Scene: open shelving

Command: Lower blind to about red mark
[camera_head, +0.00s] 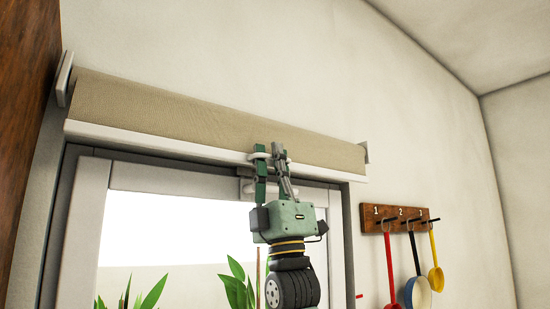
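The blind (190,112) is a beige fabric roll at the top of the window, rolled up, with a white bar (140,138) along its lower edge. A small white pull (254,157) sits at the bar's middle. My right gripper (269,152) is raised there, with its green and grey fingers at the pull and overlapping it in the picture. I cannot tell whether they are closed on it. A small red spot (359,296) shows low beside the window's right edge; it may be the red mark. My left gripper is not in view.
A wooden rack (399,219) numbered 1 to 3 hangs on the right wall with a red (390,265), a black-handled (414,255) and a yellow utensil (433,248). Green plants (236,290) stand behind the window. A brown wooden surface (27,110) is at far left.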

